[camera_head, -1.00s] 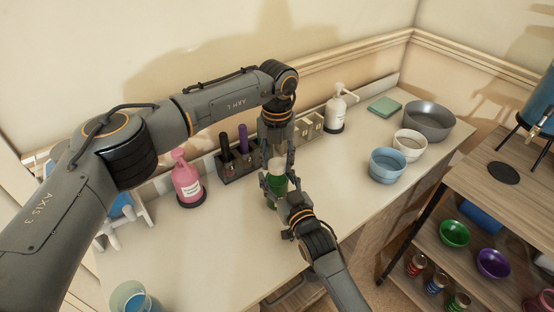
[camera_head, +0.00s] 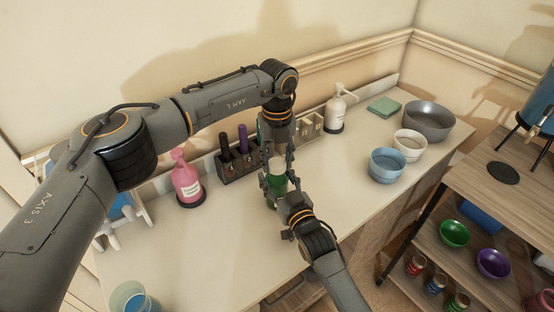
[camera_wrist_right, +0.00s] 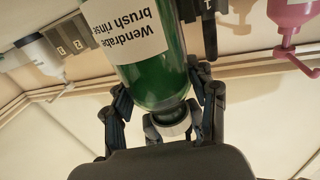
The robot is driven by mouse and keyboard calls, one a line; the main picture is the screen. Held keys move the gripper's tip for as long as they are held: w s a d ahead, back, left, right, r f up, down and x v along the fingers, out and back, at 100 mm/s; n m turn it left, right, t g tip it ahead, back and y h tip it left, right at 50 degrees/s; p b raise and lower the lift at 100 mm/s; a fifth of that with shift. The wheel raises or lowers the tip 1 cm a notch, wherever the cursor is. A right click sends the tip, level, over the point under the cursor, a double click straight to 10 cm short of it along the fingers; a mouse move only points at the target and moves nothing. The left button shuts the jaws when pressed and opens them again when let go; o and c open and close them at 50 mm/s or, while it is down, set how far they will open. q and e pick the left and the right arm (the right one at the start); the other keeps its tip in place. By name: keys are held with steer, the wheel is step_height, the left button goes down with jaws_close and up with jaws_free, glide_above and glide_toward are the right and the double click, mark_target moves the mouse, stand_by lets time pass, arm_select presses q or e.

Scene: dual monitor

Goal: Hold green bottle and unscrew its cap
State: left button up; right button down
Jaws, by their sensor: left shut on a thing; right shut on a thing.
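The green bottle (camera_head: 275,187) stands upright on the table near the middle. Its white cap (camera_head: 278,163) is on top. My left gripper (camera_head: 278,160) comes down from above and is shut on the cap. My right gripper (camera_head: 281,194) reaches in from the front and is shut on the bottle's body. In the right wrist view, which is upside down, the green bottle (camera_wrist_right: 155,78) shows its white label and the cap (camera_wrist_right: 172,126) points down. Dark fingers flank the bottle and cap. Whether the cap has risen off the neck I cannot tell.
A pink pump bottle (camera_head: 187,184) and a dark holder (camera_head: 238,170) with markers stand behind to the left. A white pump bottle (camera_head: 335,114) stands behind to the right. Bowls (camera_head: 388,166) sit farther right. A blue cup (camera_head: 133,298) is at the front left.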

mark_target(277, 163)
arm_select(q)
steer(key=shift+r, duration=1)
steer(key=shift+r, duration=2)
arm_select(e)
steer(key=shift+c, duration=1.7)
jaws_free()
